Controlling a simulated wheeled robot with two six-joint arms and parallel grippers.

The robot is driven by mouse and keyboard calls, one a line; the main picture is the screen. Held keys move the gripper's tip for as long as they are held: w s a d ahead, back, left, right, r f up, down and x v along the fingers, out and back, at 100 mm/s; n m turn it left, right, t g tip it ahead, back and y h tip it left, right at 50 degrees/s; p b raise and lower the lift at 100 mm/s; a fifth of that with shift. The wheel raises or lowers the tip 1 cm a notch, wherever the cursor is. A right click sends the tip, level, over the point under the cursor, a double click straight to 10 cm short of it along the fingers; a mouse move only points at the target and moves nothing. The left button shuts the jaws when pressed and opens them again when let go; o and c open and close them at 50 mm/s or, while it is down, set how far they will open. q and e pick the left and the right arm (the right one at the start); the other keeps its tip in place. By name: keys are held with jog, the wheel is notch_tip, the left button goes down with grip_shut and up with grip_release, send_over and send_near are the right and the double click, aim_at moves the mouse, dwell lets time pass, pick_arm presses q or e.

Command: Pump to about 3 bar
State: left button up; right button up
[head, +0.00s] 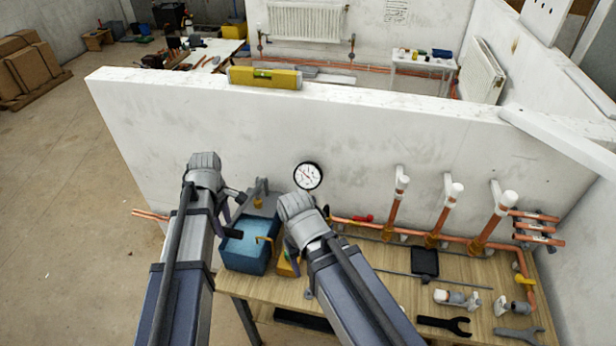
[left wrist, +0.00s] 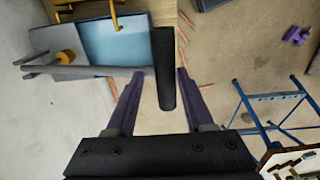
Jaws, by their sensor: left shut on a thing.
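The test pump has a blue open-topped tank (head: 242,256) at the left end of the wooden bench, and the tank also shows in the left wrist view (left wrist: 118,42). In the left wrist view its grey lever ends in a black grip (left wrist: 164,75). My left gripper (left wrist: 161,75) is shut on that grip, with a purple finger on either side. In the head view my left gripper (head: 236,208) is beside the tank, partly hidden by its own wrist. A round white pressure gauge (head: 308,176) is at the wall; its reading is too small to tell. My right arm covers most of its gripper.
Copper pipes (head: 440,239) with white-capped risers run along the white wall to the right. A black tray (head: 425,262), valves and spanners lie on the bench's right half. A yellow spirit level (head: 264,77) lies on the wall top. Open concrete floor is at the left.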

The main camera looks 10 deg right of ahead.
pick_arm(q)
jog(key=shift+w, duration=0.1)
grip_shut()
notch_tip(320, 180, down, 6)
jog(key=s+t+b, duration=0.1)
jog(key=t+b, duration=0.1)
jog(key=b, duration=0.4)
jog(key=shift+s+a+h, duration=0.2)
jog(key=shift+s+h, duration=0.05)
jog(key=shift+h, duration=0.15)
